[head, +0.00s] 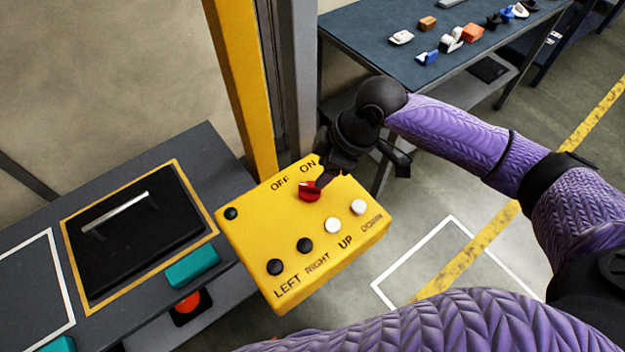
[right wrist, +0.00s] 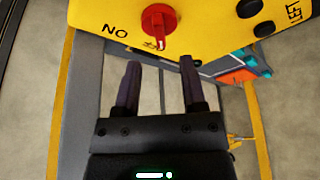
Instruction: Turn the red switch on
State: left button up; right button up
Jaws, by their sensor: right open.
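The red switch (head: 309,191) is a round red knob on the top face of a yellow control box (head: 262,235), below the printed words OFF and ON. In the right wrist view the red switch (right wrist: 159,26) sits just beyond the fingertips, near the top edge. My right gripper (head: 322,178) is at the box's far edge, beside the switch. In the right wrist view my right gripper (right wrist: 160,62) has its two dark fingers apart, with nothing between them. I cannot tell whether a finger touches the knob. My left gripper is not in view.
The box also carries black buttons (head: 304,245) and white buttons (head: 332,225). A yellow post (head: 243,85) stands behind it. A grey bench (head: 225,180) with a black panel (head: 135,235) is at left. A table (head: 365,30) with small items stands behind at right.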

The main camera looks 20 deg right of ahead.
aim_at(310, 185)
jog(key=x, duration=0.5)
jog(key=shift+w+a+f+b, duration=0.1)
jog(key=shift+a+f+b, duration=0.05)
jog(key=shift+f+b, duration=0.2)
jog(key=shift+r, duration=0.1)
jog(key=shift+c, duration=0.3)
grip_shut()
